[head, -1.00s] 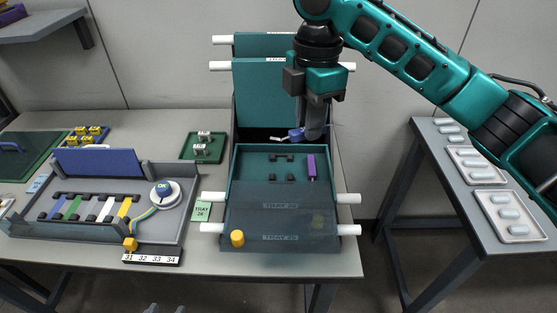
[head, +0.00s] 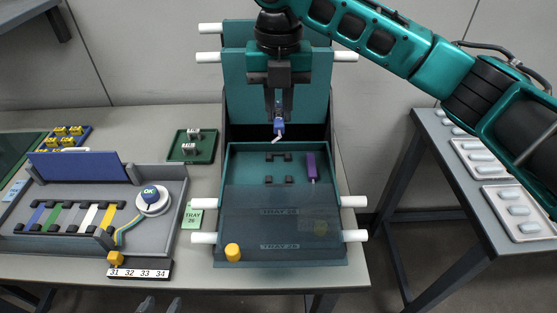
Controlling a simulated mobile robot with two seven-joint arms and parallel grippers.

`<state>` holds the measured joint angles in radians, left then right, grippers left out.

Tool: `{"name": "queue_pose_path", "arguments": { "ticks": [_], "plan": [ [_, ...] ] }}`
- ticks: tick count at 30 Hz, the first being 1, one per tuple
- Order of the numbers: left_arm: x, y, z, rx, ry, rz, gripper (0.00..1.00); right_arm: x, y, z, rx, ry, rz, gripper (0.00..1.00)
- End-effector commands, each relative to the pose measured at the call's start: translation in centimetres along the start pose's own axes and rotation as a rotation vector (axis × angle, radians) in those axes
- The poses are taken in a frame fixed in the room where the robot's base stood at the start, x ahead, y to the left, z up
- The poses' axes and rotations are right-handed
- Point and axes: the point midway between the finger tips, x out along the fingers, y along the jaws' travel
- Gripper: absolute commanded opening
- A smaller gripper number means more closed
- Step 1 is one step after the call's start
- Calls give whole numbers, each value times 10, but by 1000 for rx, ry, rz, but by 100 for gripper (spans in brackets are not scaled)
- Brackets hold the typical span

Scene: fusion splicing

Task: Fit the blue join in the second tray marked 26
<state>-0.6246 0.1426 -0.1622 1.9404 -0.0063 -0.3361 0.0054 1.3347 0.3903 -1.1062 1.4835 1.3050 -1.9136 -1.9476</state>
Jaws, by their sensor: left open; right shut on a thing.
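My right gripper (head: 279,117) is shut on the blue join (head: 279,127), with a pale end hanging below it. It holds the join above the back edge of the open teal tray (head: 235,170). Inside that tray are two pairs of black holders (head: 278,156), which look empty, and a purple piece (head: 311,166) at the right. A green card (head: 192,216) beside the trays reads TRAY 26.
Dark see-through trays (head: 280,228) with white side pegs lie folded forward; more teal trays (head: 275,90) stand upright behind. A yellow cap (head: 232,252) sits at the front. A grey splicing station (head: 180,190) is left, and a side table (head: 470,185) with white pieces is right.

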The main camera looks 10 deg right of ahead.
Motion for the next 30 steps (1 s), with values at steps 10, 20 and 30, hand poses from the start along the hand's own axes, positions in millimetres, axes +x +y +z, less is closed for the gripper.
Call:
{"name": "queue_pose_path", "arguments": {
  "ticks": [10,20,30],
  "plan": [
    [4,1,6,0,-1,1,48,65,0,0,0,-1,0,0],
    [7,1,10,0,-1,1,48,111,0,-1,2,1,0,0],
    [7,1,10,0,-1,1,48,124,0,0,1,-2,0,0]
  ]
}}
